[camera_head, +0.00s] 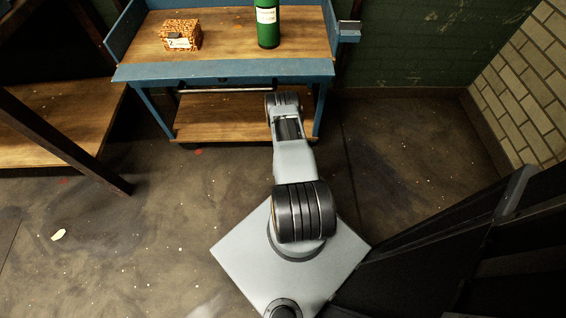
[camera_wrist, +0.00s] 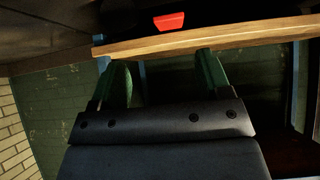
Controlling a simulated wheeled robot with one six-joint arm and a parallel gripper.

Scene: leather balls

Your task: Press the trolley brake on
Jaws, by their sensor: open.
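The blue trolley (camera_head: 225,72) stands ahead, with a wooden top and a wooden lower shelf (camera_head: 215,122). In the wrist view a wooden shelf edge (camera_wrist: 215,40) crosses the top of the picture. A small red part (camera_wrist: 170,21), perhaps the brake pedal, shows just above that edge in the picture. My gripper (camera_wrist: 163,75) is open, its two greenish fingers apart with nothing seen between them. The fingertips point toward the shelf edge, the red part lying beyond them. In the head view my arm reaches to the trolley's front, and my gripper is hidden there.
A patterned box (camera_head: 180,35) and a green bottle (camera_head: 267,25) stand on the trolley top. A dark bar (camera_head: 225,91) runs along its front. A wooden shelf unit (camera_head: 60,125) is at left, a brick wall (camera_head: 525,85) at right. Floor (camera_head: 400,140) right of the trolley is clear.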

